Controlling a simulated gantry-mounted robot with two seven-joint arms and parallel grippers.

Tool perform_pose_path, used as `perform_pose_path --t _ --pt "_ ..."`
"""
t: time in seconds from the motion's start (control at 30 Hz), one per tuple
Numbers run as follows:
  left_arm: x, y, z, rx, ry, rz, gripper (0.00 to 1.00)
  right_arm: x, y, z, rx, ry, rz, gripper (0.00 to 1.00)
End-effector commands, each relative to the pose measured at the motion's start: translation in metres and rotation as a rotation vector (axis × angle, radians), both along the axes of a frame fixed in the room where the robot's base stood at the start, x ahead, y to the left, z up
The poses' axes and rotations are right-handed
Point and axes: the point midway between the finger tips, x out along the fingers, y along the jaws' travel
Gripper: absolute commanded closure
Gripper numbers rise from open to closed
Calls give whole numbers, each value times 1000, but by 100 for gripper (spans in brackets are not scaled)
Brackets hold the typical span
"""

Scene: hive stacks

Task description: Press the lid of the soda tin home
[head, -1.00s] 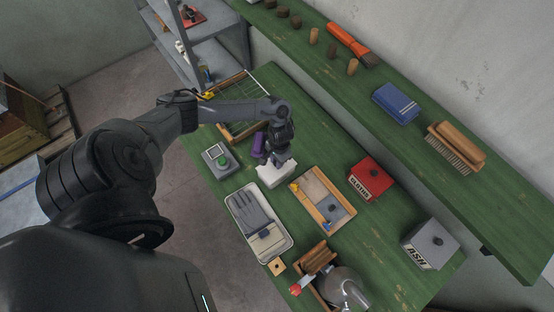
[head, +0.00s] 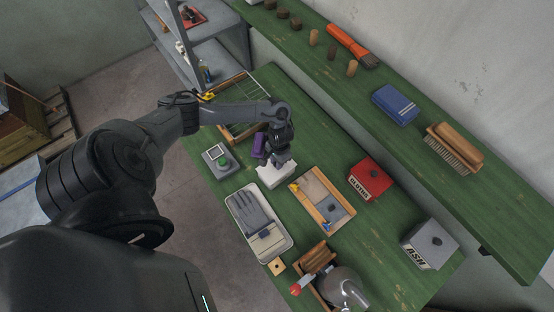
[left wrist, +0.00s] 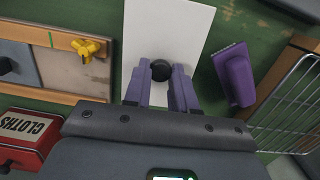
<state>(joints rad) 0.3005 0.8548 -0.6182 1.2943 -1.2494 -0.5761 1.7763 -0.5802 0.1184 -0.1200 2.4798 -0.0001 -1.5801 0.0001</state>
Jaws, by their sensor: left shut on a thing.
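The soda tin (head: 268,181) is a white box on the green bench, below my left gripper (head: 277,164) in the head view. In the left wrist view, the white lid (left wrist: 168,32) lies under the gripper. Its round black knob (left wrist: 161,69) sits between the purple fingertips of my left gripper (left wrist: 160,76), which is shut on it. The gripper hides part of the tin in the head view. I cannot tell whether there is a gap between lid and tin. My right gripper is not in view.

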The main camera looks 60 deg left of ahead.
Motion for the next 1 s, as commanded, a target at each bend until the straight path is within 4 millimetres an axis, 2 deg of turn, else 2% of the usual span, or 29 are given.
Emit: perform_pose_path --t 1.0 --pt "0 -1 -3 0 0 0 100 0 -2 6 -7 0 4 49"
